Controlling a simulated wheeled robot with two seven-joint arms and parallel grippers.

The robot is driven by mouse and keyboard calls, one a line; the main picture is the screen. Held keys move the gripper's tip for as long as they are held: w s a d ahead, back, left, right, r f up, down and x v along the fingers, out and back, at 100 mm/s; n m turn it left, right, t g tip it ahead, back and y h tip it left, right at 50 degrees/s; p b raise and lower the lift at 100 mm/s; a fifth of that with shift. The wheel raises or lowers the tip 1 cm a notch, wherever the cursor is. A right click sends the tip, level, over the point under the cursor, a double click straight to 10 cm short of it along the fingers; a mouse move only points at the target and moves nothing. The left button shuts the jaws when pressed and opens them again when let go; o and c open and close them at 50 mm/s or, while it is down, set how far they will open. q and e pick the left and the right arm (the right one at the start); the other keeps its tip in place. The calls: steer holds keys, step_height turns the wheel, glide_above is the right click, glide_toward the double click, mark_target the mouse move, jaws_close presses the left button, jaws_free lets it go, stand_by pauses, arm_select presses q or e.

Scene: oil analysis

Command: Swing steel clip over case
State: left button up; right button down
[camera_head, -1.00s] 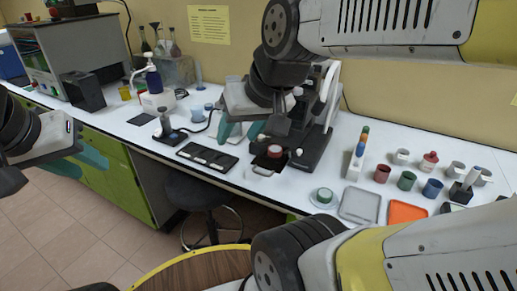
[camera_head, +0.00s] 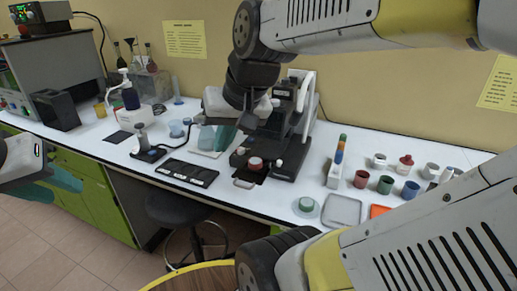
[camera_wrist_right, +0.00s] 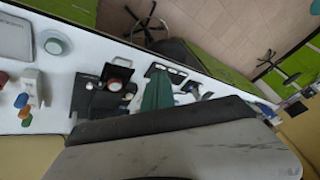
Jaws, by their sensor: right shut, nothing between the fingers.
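A small round red-and-white case (camera_head: 255,163) sits on the dark stage (camera_head: 238,160) of the black microscope (camera_head: 285,135). It also shows in the wrist view (camera_wrist_right: 115,84). The steel clip is too small to tell apart from the stage.
A black slide tray (camera_head: 187,173) and a small black device (camera_head: 146,153) lie left of the stage. A green-and-white round dish (camera_head: 306,206), a grey tray (camera_head: 342,210) and several coloured cups stand to the right. A stool (camera_head: 172,208) is below the bench edge.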

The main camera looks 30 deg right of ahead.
steer(key=w+d+f+m+g+y, duration=0.1)
steer(key=w+d+m+g, duration=0.1)
steer(key=w+d+m, duration=0.35)
steer(key=w+d+f+m+g+y, duration=0.1)
steer(key=w+d+f+m+g, duration=0.1)
steer(key=d+m, duration=0.7)
steer(key=s+d+f+m+t+y, duration=0.1)
steer(key=d+f+m, duration=0.1)
steer(key=d, duration=0.7)
steer(key=s+d+f+m+t+y, duration=0.1)
steer(key=s+d+f+m+y, duration=0.1)
steer(key=d+m, duration=0.3)
steer(key=d+f, duration=0.1)
steer(key=d, duration=0.3)
steer(key=shift+d, duration=0.4)
glide_toward(273, 162)
steer(key=s+d+f, duration=0.3)
steer(key=shift+w+a+f, duration=0.2)
steer(key=shift+w+a, duration=0.1)
steer(key=shift+a, duration=0.45)
steer(key=shift+w+a+f, duration=0.2)
steer(key=shift+w+a, duration=0.1)
steer(key=shift+a, duration=0.45)
steer(key=shift+w+a+f, duration=0.2)
steer(key=shift+w+a, duration=0.1)
steer(key=shift+a, duration=0.4)
